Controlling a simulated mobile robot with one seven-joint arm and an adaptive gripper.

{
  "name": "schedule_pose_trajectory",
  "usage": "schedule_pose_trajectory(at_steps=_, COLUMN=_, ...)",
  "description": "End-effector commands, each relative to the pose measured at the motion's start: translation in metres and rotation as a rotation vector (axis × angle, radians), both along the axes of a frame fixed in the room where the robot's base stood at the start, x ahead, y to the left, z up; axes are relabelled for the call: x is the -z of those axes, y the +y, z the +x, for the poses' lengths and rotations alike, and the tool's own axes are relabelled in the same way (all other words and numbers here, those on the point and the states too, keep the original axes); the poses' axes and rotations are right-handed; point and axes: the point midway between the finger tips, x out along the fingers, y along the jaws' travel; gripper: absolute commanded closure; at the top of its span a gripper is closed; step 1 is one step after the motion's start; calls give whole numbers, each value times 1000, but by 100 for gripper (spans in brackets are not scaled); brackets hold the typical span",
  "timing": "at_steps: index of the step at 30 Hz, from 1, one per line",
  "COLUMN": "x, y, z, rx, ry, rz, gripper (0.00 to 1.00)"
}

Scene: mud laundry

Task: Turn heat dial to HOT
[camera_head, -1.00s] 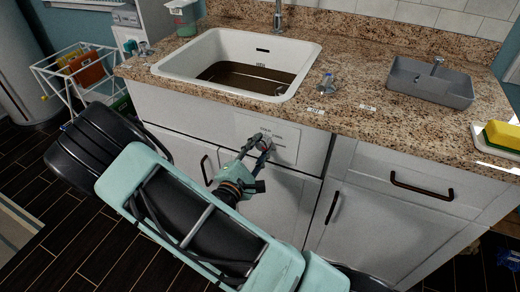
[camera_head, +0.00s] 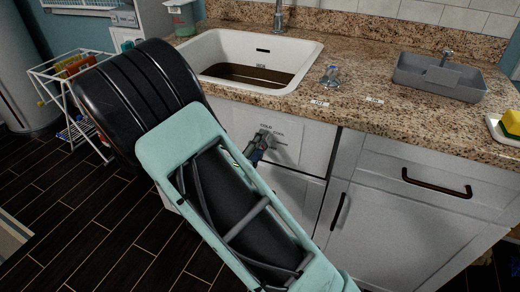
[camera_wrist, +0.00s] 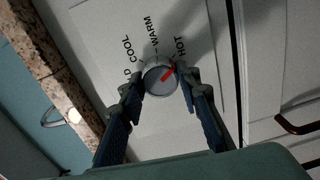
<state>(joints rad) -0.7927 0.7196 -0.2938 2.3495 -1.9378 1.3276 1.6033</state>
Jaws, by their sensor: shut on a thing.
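The heat dial (camera_wrist: 158,82) is a round grey knob with a red pointer on a white panel (camera_wrist: 105,40) below the counter. In the wrist view, labels COLD (partly hidden), COOL, WARM and HOT arc around it. The red pointer points up and right, towards the HOT label (camera_wrist: 180,47). My gripper (camera_wrist: 160,84) is shut on the dial, one finger on each side. In the head view, my gripper (camera_head: 258,146) shows at the panel (camera_head: 300,145), largely behind my arm, and the dial is hard to make out there.
Above the panel is a granite counter (camera_head: 350,110) with a white sink (camera_head: 215,45), a grey basin (camera_head: 435,80) and a small clear object (camera_head: 329,76). Dark handles (camera_head: 437,186) stick out from the cabinets. A drying rack (camera_head: 70,70) stands at the left.

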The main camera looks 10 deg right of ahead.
Motion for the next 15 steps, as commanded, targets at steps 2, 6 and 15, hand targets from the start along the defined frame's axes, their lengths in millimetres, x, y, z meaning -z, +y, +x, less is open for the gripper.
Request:
schedule_pose_trajectory(at_steps=2, x=1, y=0, z=0, rx=0, ry=-11, rz=13, gripper=94)
schedule_pose_trajectory(at_steps=6, x=0, y=0, z=0, rx=0, ry=-18, rz=24, gripper=94)
schedule_pose_trajectory(at_steps=15, x=-1, y=0, z=0, rx=0, ry=-20, rz=26, gripper=94)
